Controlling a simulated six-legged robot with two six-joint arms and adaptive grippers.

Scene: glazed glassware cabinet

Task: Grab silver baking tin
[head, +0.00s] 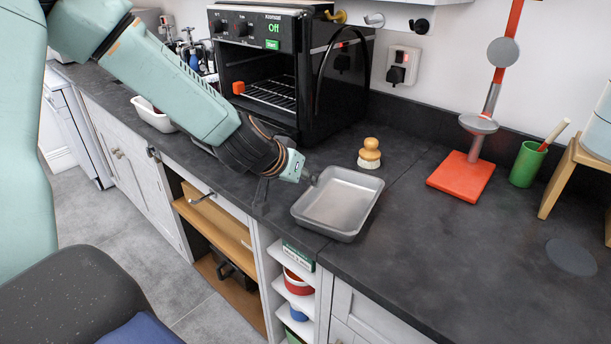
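The silver baking tin (338,204), a shallow rectangular pan with rounded corners, lies upright and empty on the dark worktop close to its front edge. My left arm reaches in from the left. Its gripper (311,178) is at the tin's back left corner, very near or touching the rim. The fingers are small, dark and partly hidden by the wrist, so I cannot tell whether they are open or shut on the rim. My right gripper is not in view.
A black toaster oven (335,75) with its door open stands behind my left arm. A wooden-handled brush (369,154) stands just behind the tin. A red-based stand (461,178) and green cup (526,164) are to the right.

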